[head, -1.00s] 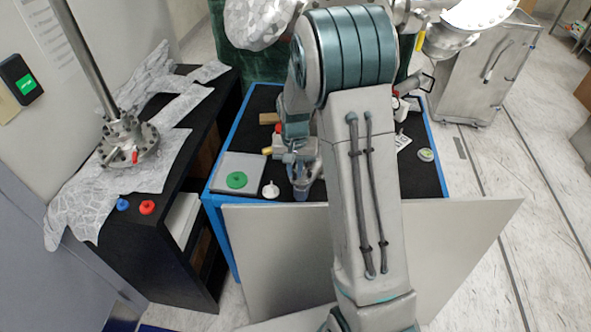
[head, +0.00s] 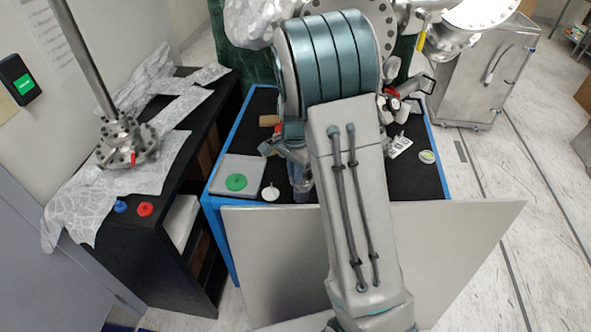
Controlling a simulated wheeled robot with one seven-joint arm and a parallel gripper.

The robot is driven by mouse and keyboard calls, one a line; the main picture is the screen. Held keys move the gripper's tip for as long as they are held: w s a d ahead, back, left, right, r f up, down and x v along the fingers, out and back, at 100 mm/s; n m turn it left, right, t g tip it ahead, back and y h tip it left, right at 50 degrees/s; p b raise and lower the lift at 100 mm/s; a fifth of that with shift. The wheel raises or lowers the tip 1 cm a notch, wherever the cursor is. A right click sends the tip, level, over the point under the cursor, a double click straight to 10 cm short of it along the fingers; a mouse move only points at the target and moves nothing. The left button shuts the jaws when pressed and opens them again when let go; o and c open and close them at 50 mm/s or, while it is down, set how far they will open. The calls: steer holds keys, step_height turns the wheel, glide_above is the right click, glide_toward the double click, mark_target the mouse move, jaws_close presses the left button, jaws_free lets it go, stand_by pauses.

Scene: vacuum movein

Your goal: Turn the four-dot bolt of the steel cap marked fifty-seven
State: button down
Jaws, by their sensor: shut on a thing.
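My gripper (head: 302,188) points down over the black top of the blue-edged table, partly hidden by my arm. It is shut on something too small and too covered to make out. A bolted steel flange (head: 128,143) with a red-tipped part stands around a pole on the black cabinet at left. A large round steel flange (head: 482,12) with bolt holes shows at the top right, cut by the frame edge. I cannot read a fifty-seven on either, and no dot marks on bolts can be told.
A grey plate (head: 237,166) with a green disc (head: 236,182) lies on the table's left, beside a white knob (head: 270,193). Blue (head: 121,207) and red (head: 145,209) knobs sit on the cabinet. A round tin (head: 427,157) is at right. A grey panel (head: 450,240) stands in front.

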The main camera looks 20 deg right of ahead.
steer(key=shift+r+m, duration=0.1)
steer(key=shift+m, duration=0.2)
steer(key=c, duration=1.7)
jaws_free()
steer(key=shift+d, duration=0.1)
step_height(320, 180, up, 12)
steer(key=shift+b, duration=0.8)
